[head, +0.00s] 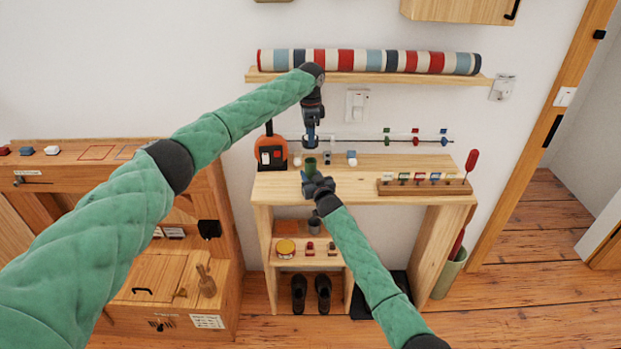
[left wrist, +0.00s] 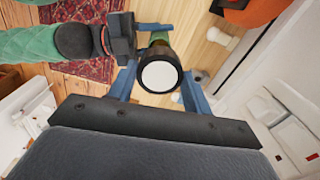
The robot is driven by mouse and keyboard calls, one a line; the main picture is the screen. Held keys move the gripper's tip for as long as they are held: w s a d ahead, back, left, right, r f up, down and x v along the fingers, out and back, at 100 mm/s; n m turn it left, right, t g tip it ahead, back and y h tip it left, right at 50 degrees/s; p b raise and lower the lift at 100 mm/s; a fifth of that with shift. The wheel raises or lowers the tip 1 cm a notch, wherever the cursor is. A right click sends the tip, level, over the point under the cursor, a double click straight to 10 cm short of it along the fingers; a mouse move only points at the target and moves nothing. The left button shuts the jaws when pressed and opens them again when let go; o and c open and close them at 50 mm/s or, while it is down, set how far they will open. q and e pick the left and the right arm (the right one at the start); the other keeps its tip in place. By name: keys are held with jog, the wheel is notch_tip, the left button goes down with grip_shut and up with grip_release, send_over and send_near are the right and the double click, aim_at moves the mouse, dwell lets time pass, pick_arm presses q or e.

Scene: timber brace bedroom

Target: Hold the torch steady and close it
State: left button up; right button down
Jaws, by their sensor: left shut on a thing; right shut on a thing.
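The torch has a green body (head: 309,166) that stands upright above the workbench (head: 370,165). My right gripper (head: 316,184) is shut on this body from the front. My left gripper (head: 311,143) is right above it, pointing down. In the left wrist view, a black round end piece with a white face (left wrist: 160,76) sits between the fingers of my left gripper (left wrist: 160,88), which is shut on it. A bit of green (left wrist: 159,37) shows just past this black piece. Whether the black piece touches the green body or is apart from it, I cannot tell.
A white bulb (head: 297,160), a small dark cylinder (head: 327,157) and a grey-blue piece (head: 351,158) stand close by on the bench. An orange case (head: 271,151) is at its left. A wooden rack (head: 425,187) is at its right. A striped roll (head: 370,62) lies on the shelf above.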

pick_arm(q)
send_near(310, 169)
jog(key=shift+w+f, duration=1)
jog(key=shift+w, duration=0.05)
jog(key=shift+f, duration=0.15)
jog(key=shift+f, duration=0.75)
jog(key=shift+f, duration=0.6)
jog(key=m, duration=1.3)
jog(key=shift+w, duration=0.1)
jog(key=m, duration=0.9)
jog(key=shift+m, duration=0.4)
